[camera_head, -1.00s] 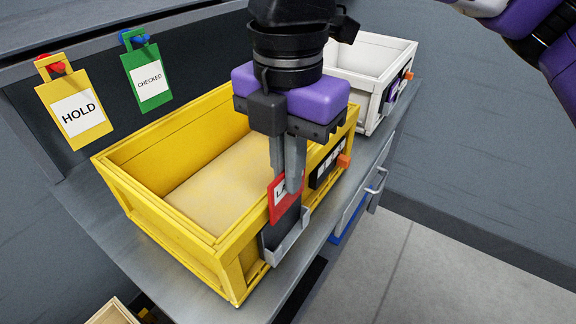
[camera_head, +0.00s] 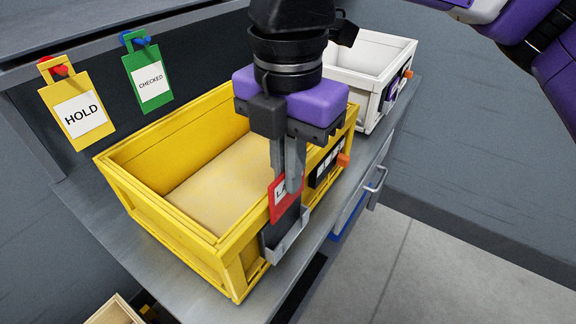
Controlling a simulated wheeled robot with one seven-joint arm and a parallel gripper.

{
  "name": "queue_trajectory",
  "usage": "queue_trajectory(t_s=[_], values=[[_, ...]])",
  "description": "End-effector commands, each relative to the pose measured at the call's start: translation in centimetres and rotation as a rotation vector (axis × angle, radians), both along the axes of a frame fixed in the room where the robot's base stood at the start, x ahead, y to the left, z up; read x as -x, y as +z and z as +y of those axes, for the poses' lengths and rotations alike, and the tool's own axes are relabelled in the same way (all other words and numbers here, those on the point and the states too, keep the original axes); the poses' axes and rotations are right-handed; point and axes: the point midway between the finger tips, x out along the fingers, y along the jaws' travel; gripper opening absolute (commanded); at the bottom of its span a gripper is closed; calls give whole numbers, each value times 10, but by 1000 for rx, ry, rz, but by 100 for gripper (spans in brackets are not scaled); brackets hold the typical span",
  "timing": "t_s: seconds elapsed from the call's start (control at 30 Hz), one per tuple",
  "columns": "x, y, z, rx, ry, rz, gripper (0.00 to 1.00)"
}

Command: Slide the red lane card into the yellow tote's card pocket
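The yellow tote (camera_head: 165,222) stands on the grey bench, open at the top and empty. Its grey card pocket (camera_head: 287,243) is on the front side, near the lower corner. The red lane card (camera_head: 278,207) is upright just above the pocket, with part of its white label showing. My gripper (camera_head: 287,188) points down over the tote's front side, its fingers closed together at the card. The fingers hide much of the card, and I cannot tell whether its lower edge is inside the pocket.
A yellow HOLD tag (camera_head: 78,112) and a green CHECKED tag (camera_head: 147,75) hang on the back panel. A white tote (camera_head: 362,62) stands behind the yellow one. A drawer handle (camera_head: 377,180) juts from the bench front. The floor at right is clear.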

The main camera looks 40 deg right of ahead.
Motion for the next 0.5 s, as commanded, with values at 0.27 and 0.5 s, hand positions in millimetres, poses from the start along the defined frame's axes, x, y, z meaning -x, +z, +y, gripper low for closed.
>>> queue_trajectory(t_s=[0.27,0.5], values=[[0,0,0,0,0,0,0],[0,-6,0,-1,0,1,0]])
